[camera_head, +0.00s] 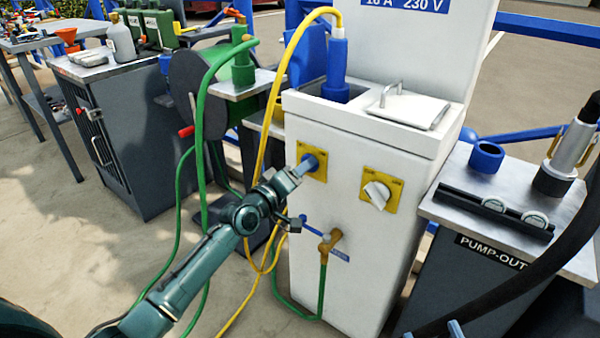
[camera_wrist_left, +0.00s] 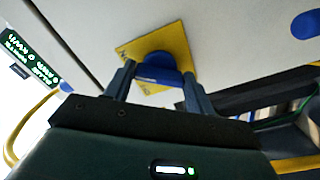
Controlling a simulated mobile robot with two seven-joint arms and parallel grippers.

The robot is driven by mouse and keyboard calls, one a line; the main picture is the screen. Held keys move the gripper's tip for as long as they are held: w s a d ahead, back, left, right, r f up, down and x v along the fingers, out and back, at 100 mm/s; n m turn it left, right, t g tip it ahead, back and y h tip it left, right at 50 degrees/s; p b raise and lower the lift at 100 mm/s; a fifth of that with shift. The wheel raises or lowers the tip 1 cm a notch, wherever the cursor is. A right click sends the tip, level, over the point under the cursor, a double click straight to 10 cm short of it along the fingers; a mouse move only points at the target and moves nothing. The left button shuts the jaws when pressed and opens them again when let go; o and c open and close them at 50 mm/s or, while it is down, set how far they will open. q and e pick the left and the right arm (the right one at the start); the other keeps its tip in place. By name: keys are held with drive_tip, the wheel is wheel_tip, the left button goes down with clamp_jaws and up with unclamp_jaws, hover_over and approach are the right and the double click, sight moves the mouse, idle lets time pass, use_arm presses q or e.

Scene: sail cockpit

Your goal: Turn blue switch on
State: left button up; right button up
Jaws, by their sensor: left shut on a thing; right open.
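The blue switch (camera_head: 311,160) is a rotary knob on a yellow plate, on the front of the white power pedestal (camera_head: 350,240). My left gripper (camera_head: 301,168) is at the knob and shut on it, partly covering it in the head view. In the left wrist view the blue switch (camera_wrist_left: 160,68) sits between the two fingers of my left gripper (camera_wrist_left: 156,84), its grip bar roughly level across the picture. Only the fingertips of my right gripper (camera_head: 432,333) show, apart and empty, at the bottom edge of the head view.
A white knob (camera_head: 377,194) on a yellow plate sits right of the blue switch. A brass tap (camera_head: 328,242) with a green hose is below. A yellow cable (camera_head: 270,130) hangs close to the left gripper. The pump-out cabinet (camera_head: 490,252) stands at the right.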

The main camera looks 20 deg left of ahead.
use_arm(q)
drive_tip(key=shift+m, duration=0.9)
use_arm(e)
drive_tip(key=shift+d, duration=0.1)
use_arm(q)
drive_tip(key=o, duration=1)
drive_tip(key=shift+p+v, duration=1.8)
drive_tip(key=shift+v, duration=4.8)
use_arm(e)
drive_tip(key=shift+w+d+f+m+g+h, duration=0.15)
drive_tip(key=shift+d+m+g+h, duration=0.6)
drive_tip(key=shift+g+h, duration=0.35)
use_arm(q)
drive_tip(key=shift+r, duration=0.1)
use_arm(e)
drive_tip(key=shift+a, duration=0.1)
